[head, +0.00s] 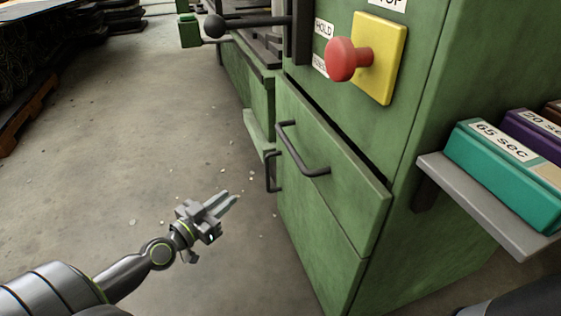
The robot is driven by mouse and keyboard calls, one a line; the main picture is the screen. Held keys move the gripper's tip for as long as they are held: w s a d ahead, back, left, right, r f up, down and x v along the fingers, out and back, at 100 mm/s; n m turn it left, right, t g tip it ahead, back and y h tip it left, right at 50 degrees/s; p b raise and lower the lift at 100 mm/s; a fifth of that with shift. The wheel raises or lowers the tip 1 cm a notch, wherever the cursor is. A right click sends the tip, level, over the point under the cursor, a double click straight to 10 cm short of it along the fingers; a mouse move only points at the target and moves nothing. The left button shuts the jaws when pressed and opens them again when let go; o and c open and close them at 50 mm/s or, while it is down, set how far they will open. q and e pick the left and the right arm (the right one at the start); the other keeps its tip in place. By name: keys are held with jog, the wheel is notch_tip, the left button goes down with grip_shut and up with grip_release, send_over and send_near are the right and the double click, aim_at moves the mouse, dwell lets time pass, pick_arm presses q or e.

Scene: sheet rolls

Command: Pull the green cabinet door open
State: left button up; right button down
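The green cabinet (415,130) stands right of centre. Its lower front panel (315,240), which looks like the door, lies flush with the front and appears closed. A dark upright handle (270,171) sits at that panel's left edge. Above it is a drawer-like panel (345,185) with a dark bar handle (303,150); a dark gap runs along its top edge. My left gripper (232,198) is left of the lower panel, over the floor, apart from both handles. Its fingers look together, with nothing between them. My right gripper is out of view.
A red knob (347,60) on a yellow plate (385,45) sticks out above the panels. A grey shelf (480,205) with labelled boxes (505,165) juts out at right. A black ball-ended lever (215,26) is at the top. Concrete floor (140,140) at left is mostly clear.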

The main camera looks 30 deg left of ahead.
aim_at(266, 166)
pick_arm(q)
jog(key=w+p, duration=0.1)
jog(key=w, duration=0.4)
jog(key=w+d+p, duration=0.1)
jog(key=w, duration=0.4)
jog(key=w+d, duration=0.1)
jog(key=w, duration=0.4)
jog(key=shift+w+r+p, duration=0.1)
jog(key=shift+w+p, duration=0.05)
jog(key=shift+p, duration=0.25)
jog(key=shift+w, duration=0.9)
grip_shut()
